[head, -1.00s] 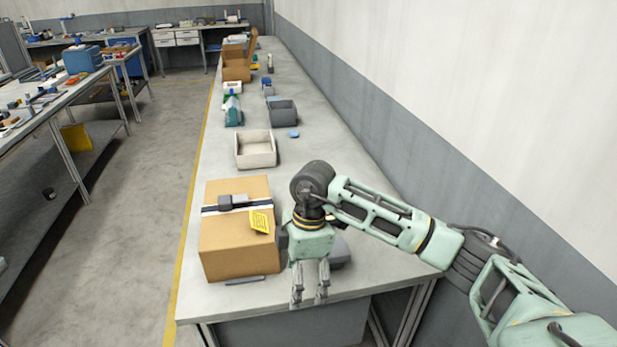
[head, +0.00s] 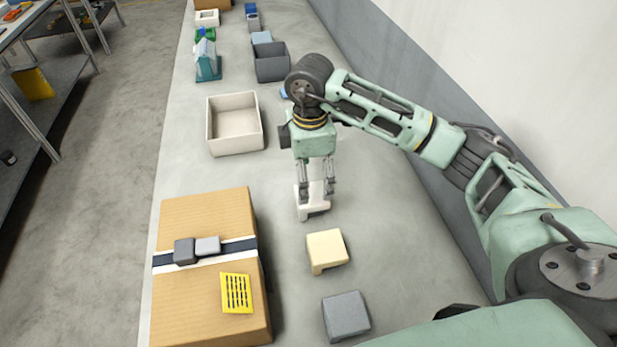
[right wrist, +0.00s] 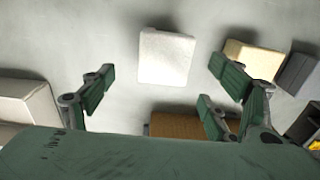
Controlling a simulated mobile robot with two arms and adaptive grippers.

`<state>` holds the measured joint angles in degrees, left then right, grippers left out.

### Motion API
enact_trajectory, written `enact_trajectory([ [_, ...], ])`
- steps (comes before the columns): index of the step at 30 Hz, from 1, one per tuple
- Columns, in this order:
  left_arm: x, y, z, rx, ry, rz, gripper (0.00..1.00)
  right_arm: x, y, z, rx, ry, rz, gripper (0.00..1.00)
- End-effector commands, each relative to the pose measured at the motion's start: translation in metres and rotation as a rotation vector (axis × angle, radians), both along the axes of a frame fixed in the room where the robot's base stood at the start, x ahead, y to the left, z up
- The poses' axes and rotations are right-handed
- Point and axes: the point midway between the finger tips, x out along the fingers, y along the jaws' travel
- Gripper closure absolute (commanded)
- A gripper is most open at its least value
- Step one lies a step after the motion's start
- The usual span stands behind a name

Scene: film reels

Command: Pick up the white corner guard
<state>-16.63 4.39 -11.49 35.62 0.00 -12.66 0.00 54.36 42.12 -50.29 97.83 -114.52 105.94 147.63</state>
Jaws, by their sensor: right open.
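The white corner guard (head: 314,206) lies on the workbench, right of the cardboard box's far end. My right gripper (head: 316,190) is open and points down over it, with the fingers partly covering it in the head view. In the right wrist view, the guard (right wrist: 165,57) shows as a pale block, and the open fingers (right wrist: 160,82) stand apart from it on either side, empty. A cream guard (head: 327,250) and a grey guard (head: 346,315) lie nearer in a row. My left gripper is not in view.
The cardboard box (head: 200,215) with a strap and yellow label stands at the left. An open pale tray (head: 234,138) is at the upper left, a dark grey bin (head: 271,65) farther back. The wall (head: 480,90) runs along the right. Bare bench surrounds the white guard.

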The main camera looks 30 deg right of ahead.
Motion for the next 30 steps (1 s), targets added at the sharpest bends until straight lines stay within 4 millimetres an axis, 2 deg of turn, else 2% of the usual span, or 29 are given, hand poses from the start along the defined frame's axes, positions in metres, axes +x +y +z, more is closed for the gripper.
enact_trajectory([
  [1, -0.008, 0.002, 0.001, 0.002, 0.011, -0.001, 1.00, -0.001, 0.000, -0.003, 0.000, 0.003, 0.000, 0.20],
  [6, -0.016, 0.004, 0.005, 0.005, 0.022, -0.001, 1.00, -0.002, 0.000, -0.021, -0.001, 0.005, 0.001, 0.20],
  [14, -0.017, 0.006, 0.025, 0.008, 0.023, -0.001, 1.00, -0.006, -0.004, -0.054, -0.001, 0.008, 0.000, 0.20],
  [18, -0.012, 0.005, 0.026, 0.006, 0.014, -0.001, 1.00, -0.005, -0.004, -0.072, -0.001, 0.004, -0.001, 0.20],
  [26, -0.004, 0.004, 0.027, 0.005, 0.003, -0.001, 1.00, -0.004, -0.003, -0.078, 0.000, 0.002, 0.000, 0.20],
  [30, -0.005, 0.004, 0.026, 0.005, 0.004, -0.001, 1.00, -0.004, -0.003, -0.078, -0.001, 0.001, 0.001, 0.29],
])
